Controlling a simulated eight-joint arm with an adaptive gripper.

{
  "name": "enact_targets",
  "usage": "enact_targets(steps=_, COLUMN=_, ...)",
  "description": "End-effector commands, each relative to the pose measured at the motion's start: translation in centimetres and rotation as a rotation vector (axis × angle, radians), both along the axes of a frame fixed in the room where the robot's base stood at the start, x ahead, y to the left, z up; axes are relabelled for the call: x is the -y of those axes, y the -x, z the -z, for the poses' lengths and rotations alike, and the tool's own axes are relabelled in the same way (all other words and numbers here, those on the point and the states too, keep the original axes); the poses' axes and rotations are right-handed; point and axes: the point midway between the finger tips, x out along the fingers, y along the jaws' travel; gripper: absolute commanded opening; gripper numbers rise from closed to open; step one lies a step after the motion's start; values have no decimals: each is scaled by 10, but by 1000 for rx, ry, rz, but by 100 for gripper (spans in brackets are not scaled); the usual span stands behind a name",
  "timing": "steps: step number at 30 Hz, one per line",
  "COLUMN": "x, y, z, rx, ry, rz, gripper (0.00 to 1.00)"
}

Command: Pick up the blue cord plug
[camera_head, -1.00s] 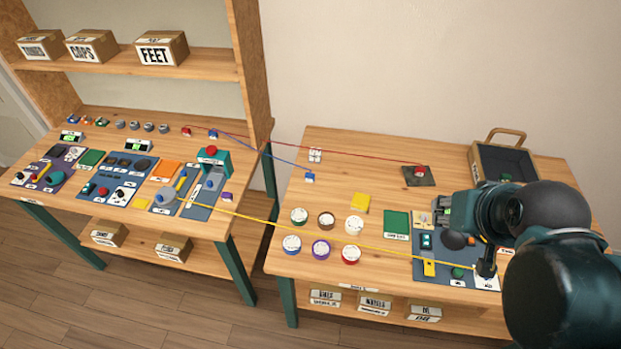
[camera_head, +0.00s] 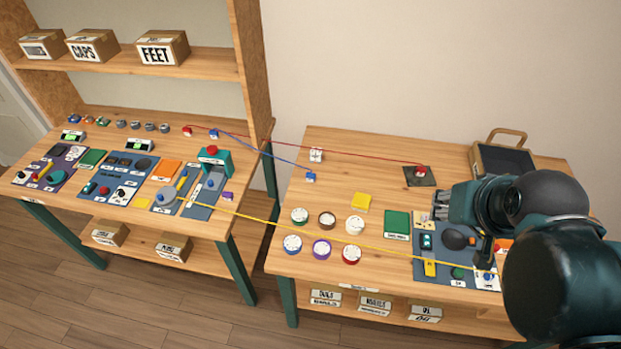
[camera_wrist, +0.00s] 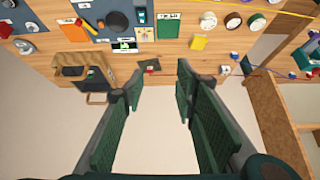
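The blue cord plug (camera_head: 310,177) lies at the left side of the right bench (camera_head: 340,140), its blue cord running to a blue end (camera_head: 213,134) on the left bench. It also appears as a small blue-and-white block in the wrist view (camera_wrist: 234,56). My gripper (camera_head: 438,208) is above the right part of the right bench, well to the right of the plug. In the wrist view, its green-padded fingers (camera_wrist: 158,73) are spread apart with nothing between them.
A red cord ends at a red plug on a dark plate (camera_head: 408,180), between gripper and blue plug. A yellow cord crosses the front. Several round tins (camera_head: 322,249), a yellow pad (camera_head: 361,201) and a green card (camera_head: 397,223) lie nearby. An open toolbox (camera_head: 500,160) stands at the back right.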

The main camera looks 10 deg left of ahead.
Motion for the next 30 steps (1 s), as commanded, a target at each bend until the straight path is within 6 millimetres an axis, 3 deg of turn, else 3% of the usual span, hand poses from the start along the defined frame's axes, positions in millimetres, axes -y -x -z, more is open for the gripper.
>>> enact_targets(steps=15, x=-33, y=-60, z=-13, rx=-97, ry=-160, rz=192, gripper=29)
enact_targets(steps=30, x=-78, y=-127, z=-8, rx=-204, ry=-297, rz=419, gripper=29)
